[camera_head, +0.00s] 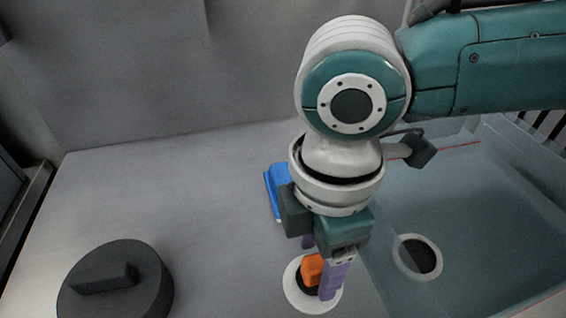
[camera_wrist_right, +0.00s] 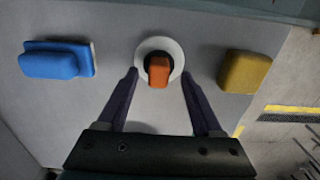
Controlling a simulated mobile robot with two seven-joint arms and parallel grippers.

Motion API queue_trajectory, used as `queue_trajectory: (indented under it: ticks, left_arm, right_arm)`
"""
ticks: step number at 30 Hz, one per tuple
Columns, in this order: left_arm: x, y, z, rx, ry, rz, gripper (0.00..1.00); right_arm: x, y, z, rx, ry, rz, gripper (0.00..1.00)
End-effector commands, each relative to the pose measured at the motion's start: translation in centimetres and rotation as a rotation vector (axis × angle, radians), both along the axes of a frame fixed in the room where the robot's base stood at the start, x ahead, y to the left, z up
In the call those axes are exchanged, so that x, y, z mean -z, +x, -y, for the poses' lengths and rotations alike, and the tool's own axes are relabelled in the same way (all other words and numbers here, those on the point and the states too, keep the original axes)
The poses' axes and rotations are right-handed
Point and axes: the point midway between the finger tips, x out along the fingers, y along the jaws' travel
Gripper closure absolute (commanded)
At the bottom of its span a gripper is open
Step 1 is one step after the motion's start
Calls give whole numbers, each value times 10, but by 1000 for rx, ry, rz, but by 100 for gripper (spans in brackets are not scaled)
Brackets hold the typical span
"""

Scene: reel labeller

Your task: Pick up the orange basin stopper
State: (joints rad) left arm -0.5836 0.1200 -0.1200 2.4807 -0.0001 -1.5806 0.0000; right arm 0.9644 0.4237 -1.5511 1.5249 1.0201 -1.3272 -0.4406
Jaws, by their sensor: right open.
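The orange basin stopper (camera_head: 312,268) has an orange grip on a black body and sits in a white ring (camera_head: 296,292) on the grey surface. It also shows in the right wrist view (camera_wrist_right: 159,72), at the top middle. My right gripper (camera_head: 322,268) points down over the stopper. In the right wrist view its two purple fingers (camera_wrist_right: 158,80) are apart, one on each side of the stopper, with nothing held between them. In the head view a finger partly hides the stopper. My left gripper is not in view.
A blue block (camera_head: 276,188) lies behind the gripper; a yellow block (camera_wrist_right: 244,72) shows in the wrist view. A dark round lid-like object (camera_head: 116,284) stands at front left. A basin with a drain hole (camera_head: 419,257) lies right. The left middle surface is clear.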

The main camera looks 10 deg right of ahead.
Motion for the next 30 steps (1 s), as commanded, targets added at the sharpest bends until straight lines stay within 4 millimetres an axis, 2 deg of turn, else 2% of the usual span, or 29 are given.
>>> queue_trajectory:
  ticks: [3,11,27,29,30]
  left_arm:
    - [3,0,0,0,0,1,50]
    - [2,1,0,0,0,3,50]
    - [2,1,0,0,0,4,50]
    - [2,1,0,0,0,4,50]
    - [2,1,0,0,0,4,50]
  right_arm:
    - [14,0,1,0,-2,0,32]
    - [16,0,1,0,-1,1,32]
    - [15,0,1,0,-1,1,93]
    - [15,0,1,0,-1,1,100]
    - [15,0,1,0,-1,1,100]
